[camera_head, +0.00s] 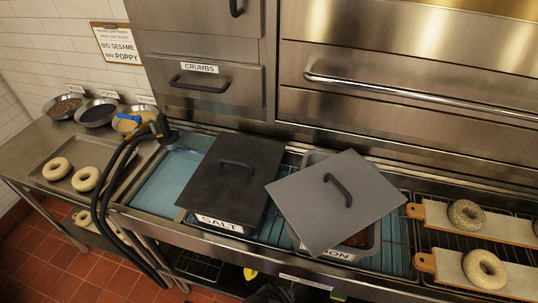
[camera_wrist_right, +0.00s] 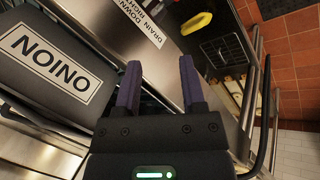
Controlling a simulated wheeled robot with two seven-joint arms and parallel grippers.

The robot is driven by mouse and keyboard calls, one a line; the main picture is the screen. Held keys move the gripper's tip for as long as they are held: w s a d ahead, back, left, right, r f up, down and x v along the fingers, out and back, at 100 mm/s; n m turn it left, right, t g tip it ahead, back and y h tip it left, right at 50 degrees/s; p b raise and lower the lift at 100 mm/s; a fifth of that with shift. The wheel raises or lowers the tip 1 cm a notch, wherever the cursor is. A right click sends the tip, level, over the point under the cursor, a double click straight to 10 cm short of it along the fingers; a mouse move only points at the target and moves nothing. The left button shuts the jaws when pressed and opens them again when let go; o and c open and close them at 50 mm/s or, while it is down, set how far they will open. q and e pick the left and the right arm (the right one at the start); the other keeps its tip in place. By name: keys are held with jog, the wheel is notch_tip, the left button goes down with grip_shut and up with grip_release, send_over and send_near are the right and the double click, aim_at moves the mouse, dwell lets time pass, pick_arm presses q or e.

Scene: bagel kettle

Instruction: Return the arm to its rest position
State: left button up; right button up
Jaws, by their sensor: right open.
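My right gripper (camera_wrist_right: 161,88) shows in the right wrist view with its two purple fingers apart and nothing between them. It is in front of the counter, beside the bin labelled ONION (camera_wrist_right: 45,62). A dark shape at the bottom edge of the head view may be part of my right arm. In the head view the onion bin (camera_head: 343,256) has a grey lid (camera_head: 330,203) lying askew over it, with part of the bin uncovered. The salt bin (camera_head: 219,224) beside it has a dark lid (camera_head: 240,165) on. My left gripper is not in view.
Bagels sit on a tray (camera_head: 45,160) at left and on boards (camera_head: 440,217) at right. Topping bowls (camera_head: 97,113) stand at back left. A black hose (camera_head: 110,190) hangs over the counter's front. A yellow object (camera_wrist_right: 196,23) is below the counter. Red tile floor lies in front.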

jog(key=s+d+f+m+g+y+b, duration=0.1)
jog(key=s+d+f+b, duration=0.25)
jog(key=f, duration=0.55)
jog(key=s+d+f+m+g+y+b, duration=0.1)
jog(key=s+d+f+g+b, duration=0.1)
jog(key=s+f+b, duration=0.45)
jog(key=s+d+f+m+g+y+b, duration=0.1)
jog(key=s+d+f, duration=0.15)
jog(key=f, duration=0.75)
pick_arm(q)
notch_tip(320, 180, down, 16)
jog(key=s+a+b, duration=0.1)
jog(key=b, duration=0.2)
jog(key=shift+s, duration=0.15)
pick_arm(e)
jog(key=s+d+f+m, duration=0.1)
jog(key=s+d+f, duration=0.4)
jog(key=s, duration=0.5)
jog(key=shift+d+f+m, duration=0.3)
jog(key=shift+d+f, duration=0.05)
jog(key=shift+d, duration=0.5)
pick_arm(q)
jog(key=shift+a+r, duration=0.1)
